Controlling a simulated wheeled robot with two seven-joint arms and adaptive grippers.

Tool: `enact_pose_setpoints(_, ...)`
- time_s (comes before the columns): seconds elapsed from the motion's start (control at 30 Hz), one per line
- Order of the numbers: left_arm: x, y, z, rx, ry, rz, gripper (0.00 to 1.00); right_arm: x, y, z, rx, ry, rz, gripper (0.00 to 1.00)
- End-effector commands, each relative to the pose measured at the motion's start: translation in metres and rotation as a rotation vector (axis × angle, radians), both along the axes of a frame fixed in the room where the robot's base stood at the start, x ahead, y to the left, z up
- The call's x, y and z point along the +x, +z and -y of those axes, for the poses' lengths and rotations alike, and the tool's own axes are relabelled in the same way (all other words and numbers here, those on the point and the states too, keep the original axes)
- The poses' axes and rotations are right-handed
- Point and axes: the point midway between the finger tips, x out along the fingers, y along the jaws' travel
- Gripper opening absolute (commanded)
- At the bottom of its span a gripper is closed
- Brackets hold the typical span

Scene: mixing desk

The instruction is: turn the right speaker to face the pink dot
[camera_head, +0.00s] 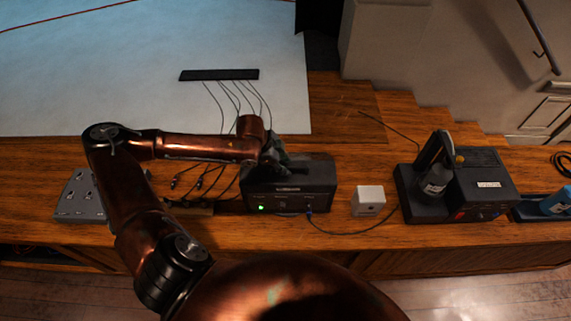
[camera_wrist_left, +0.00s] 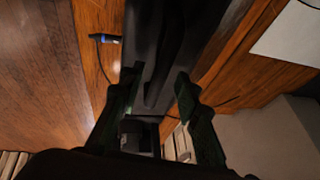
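My left gripper (camera_head: 272,152) reaches in from the left, its dark fingers at the top left of a black box (camera_head: 290,190) with a green light on its front. In the left wrist view the two fingers (camera_wrist_left: 160,100) are spread apart, with a dark body (camera_wrist_left: 160,45) between and beyond them. I cannot tell whether they touch it. I cannot tell whether the black box is the right speaker; no other clear speaker shows. No pink dot shows in either view. My right gripper is not in view.
A small white cube (camera_head: 368,201) stands right of the black box. Farther right is a black unit (camera_head: 485,186) with an upright dark object (camera_head: 436,170) beside it. A grey panel (camera_head: 80,198) lies at left. Loose cables (camera_head: 205,178) run behind and left of the box.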

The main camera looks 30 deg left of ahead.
Motion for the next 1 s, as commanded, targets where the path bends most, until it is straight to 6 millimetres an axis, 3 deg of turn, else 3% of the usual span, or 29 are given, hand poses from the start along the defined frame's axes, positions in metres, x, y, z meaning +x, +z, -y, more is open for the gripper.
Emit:
enact_pose_setpoints(0.17,0.0003,0.0002,0.0004,0.0,-0.001,0.0,0.29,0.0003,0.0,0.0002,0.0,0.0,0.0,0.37)
enact_pose_setpoints(0.6,0.0003,0.0003,0.0007,0.0,-0.001,-0.001,0.0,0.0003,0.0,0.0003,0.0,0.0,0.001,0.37)
enact_pose_setpoints(1.0,0.0002,0.0004,0.0007,0.0,-0.001,-0.001,0.0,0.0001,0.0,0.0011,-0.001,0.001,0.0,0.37)
